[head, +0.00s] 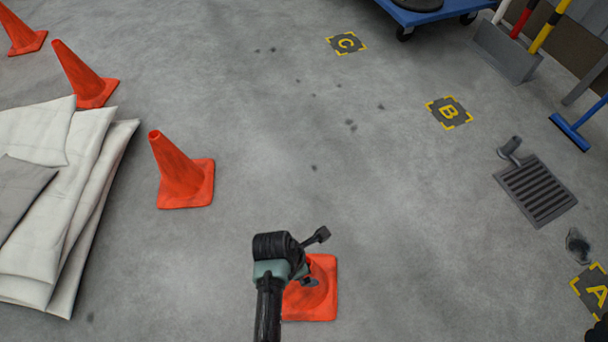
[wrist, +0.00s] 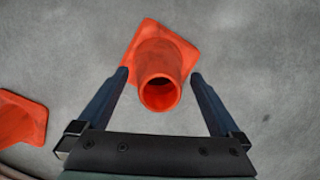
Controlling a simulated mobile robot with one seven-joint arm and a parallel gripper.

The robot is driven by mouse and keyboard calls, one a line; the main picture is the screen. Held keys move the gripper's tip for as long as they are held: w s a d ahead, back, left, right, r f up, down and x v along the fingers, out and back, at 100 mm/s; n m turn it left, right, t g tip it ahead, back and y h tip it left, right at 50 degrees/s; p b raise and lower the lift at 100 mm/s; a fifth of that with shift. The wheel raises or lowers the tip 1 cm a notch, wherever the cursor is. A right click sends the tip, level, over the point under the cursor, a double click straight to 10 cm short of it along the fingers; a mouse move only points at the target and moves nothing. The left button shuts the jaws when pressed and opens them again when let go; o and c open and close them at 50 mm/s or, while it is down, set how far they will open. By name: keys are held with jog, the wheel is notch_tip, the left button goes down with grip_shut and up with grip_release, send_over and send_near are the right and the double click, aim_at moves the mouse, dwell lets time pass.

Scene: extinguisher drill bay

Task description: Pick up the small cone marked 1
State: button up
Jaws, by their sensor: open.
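An orange cone (head: 325,292) stands on the floor at the lower middle of the head view, partly hidden by my gripper (head: 316,259). In the wrist view the same cone (wrist: 160,60) shows from above, its open top ring between the fingers of my gripper (wrist: 160,75). The fingers are apart, one on each side of the cone, with a gap visible on both sides. I cannot make out a number on any cone.
Another orange cone (head: 182,175) stands to the left, its base (wrist: 20,120) at the wrist view's left edge. More cones (head: 84,78) stand farther up left, beside pale folded sheets (head: 60,210). A floor grate (head: 538,190) lies right. The middle floor is clear.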

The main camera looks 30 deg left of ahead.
jog(key=shift+b+x, duration=0.3)
jog(key=shift+x, duration=0.7)
grip_shut()
